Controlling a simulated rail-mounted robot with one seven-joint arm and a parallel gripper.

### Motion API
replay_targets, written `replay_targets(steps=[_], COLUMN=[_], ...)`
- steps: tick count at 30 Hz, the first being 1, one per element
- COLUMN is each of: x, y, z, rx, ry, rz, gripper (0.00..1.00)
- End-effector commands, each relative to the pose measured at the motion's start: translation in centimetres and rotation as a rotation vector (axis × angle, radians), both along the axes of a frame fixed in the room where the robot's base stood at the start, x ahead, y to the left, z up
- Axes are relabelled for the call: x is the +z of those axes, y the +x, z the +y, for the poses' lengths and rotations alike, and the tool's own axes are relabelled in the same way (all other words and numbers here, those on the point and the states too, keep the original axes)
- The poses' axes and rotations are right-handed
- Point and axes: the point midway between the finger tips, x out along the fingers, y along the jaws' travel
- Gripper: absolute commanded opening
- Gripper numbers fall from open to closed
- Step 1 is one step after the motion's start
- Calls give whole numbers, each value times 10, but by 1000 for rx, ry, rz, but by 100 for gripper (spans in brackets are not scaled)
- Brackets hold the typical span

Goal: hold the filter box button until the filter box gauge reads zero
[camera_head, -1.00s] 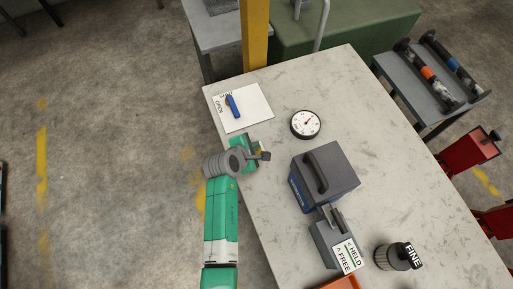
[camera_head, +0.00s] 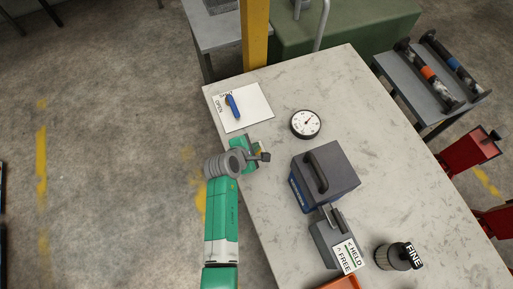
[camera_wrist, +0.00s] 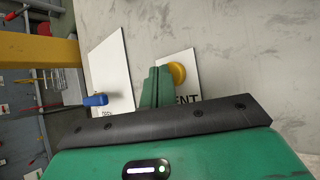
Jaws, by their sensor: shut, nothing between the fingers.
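The yellow button (camera_wrist: 178,73) sits on a white plate (camera_wrist: 192,66) whose visible lettering ends in "ENT". My gripper (camera_wrist: 157,76) is shut and empty, its green fingers right beside the button's left edge in the wrist view. I cannot tell whether they touch or press it. In the head view my gripper (camera_head: 252,147) is low over the table's left side, and my arm hides most of the button and plate. The round white gauge (camera_head: 305,124) lies to the right; its needle points up and right, its figures too small to read. The dark grey filter box (camera_head: 325,173) has a handle.
A blue lever (camera_head: 233,106) on a white SHUT/OPEN plate (camera_head: 255,106) is behind my gripper. A grey HELD/FREE block (camera_head: 327,243) stands before the box, with a FINE canister (camera_head: 394,258) to its right. The table (camera_head: 385,150) is bare at the right.

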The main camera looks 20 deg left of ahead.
Motion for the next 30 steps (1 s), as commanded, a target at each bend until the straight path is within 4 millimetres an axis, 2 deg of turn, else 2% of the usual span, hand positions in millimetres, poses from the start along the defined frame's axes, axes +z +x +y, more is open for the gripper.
replay_targets(steps=[30], x=[-9], y=[0], z=[0], rx=[-1], ry=[0], rz=[-1], gripper=[0])
